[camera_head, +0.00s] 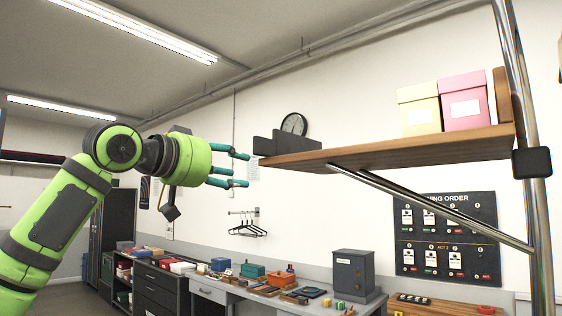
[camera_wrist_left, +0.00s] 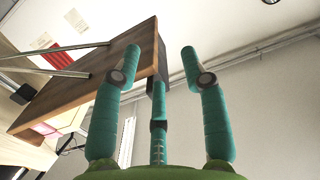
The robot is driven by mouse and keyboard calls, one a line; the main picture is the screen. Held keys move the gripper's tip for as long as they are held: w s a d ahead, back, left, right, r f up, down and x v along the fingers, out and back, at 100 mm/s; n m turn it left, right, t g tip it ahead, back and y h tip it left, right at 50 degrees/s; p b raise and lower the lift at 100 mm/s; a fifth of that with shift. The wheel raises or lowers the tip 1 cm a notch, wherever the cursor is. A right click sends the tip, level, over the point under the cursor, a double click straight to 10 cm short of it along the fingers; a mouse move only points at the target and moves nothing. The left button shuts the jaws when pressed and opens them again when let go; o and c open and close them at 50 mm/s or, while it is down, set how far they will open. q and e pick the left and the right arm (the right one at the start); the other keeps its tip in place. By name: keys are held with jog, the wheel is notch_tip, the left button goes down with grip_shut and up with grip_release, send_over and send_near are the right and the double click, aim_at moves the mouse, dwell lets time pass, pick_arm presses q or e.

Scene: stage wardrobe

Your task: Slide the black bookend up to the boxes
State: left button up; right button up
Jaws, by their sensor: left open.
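The black bookend (camera_head: 275,146) stands at the left end of a high wooden shelf (camera_head: 400,151). The yellow box (camera_head: 419,112) and the pink box (camera_head: 464,107) stand side by side toward the right end, with a long bare stretch between them and the bookend. My left gripper (camera_head: 246,170) is open and empty, just left of the shelf's end, close to the bookend and about at board height. In the left wrist view my teal fingers (camera_wrist_left: 160,55) are spread beside the shelf end (camera_wrist_left: 110,72); a dark part of the bookend (camera_wrist_left: 162,58) shows between them. My right gripper is out of view.
A brown upright block (camera_head: 502,95) stands right of the pink box. A slanted metal brace (camera_head: 430,206) runs under the shelf to a post (camera_head: 532,120). A round clock (camera_head: 294,124) hangs behind the bookend. A cluttered workbench (camera_head: 215,288) is below.

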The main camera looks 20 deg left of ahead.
aim_at(255, 144)
pick_arm(q)
jog(key=s+d+r, duration=0.2)
jog(key=s+r, duration=0.3)
jog(key=s, duration=0.1)
jog(key=shift+m+h, duration=0.4)
jog(key=shift+h, duration=0.2)
jog(key=p+x, duration=0.1)
jog(key=x, duration=0.1)
jog(key=p+x, duration=0.2)
jog(key=x, duration=0.1)
jog(key=shift+w+a+r, duration=0.1)
jog(key=shift+w+a, duration=0.05)
jog(key=shift+w, duration=0.65)
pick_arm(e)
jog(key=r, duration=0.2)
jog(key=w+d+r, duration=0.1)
pick_arm(q)
jog(key=shift+c, duration=0.4)
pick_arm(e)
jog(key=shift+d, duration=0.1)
pick_arm(q)
grip_shut()
